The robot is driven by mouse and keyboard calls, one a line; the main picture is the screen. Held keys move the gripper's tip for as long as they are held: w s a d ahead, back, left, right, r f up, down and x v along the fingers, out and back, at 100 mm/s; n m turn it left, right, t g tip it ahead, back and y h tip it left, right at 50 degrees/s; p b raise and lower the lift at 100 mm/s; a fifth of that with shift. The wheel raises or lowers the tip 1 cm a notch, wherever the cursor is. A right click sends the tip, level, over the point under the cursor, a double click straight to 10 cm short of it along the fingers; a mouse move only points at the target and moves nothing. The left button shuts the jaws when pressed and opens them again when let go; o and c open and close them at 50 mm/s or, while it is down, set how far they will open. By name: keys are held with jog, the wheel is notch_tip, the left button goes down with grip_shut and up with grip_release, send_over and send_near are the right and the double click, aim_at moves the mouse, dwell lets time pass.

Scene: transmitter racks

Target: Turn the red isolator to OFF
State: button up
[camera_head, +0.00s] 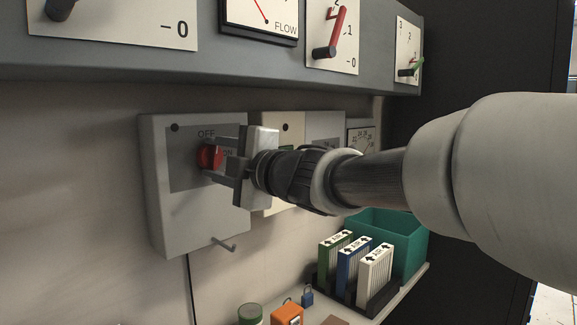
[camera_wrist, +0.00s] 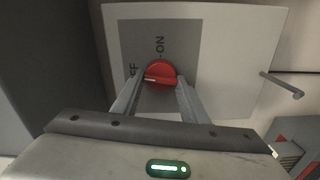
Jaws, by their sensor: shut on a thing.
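The red isolator (camera_head: 208,158) is a round knob on a grey plate on the front of a pale wall box (camera_head: 165,215). OFF is printed above it and ON to its right. My gripper (camera_head: 214,160) reaches in from the right and is shut on the knob. In the wrist view the isolator (camera_wrist: 161,72) sits between the two fingers of my gripper (camera_wrist: 161,86). There ON reads at the top and OFF at the left, partly hidden by a finger. A pale mark on the knob lies crosswise, towards the OFF side.
A metal peg (camera_head: 224,244) sticks out low on the box. A second box (camera_head: 284,128) stands behind my wrist. Below, a shelf holds upright cards (camera_head: 370,275), a teal bin (camera_head: 408,240) and an orange padlock (camera_head: 288,315). A grey panel with levers overhangs above.

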jog(key=shift+f+n+b, duration=0.1)
jog(key=shift+n+b, duration=0.3)
jog(key=shift+n, duration=0.4)
jog(key=o, duration=1)
jog(key=p+v, duration=0.2)
jog(key=v, duration=1.5)
jog(key=shift+s+d, duration=0.15)
jog(key=shift+d, duration=0.1)
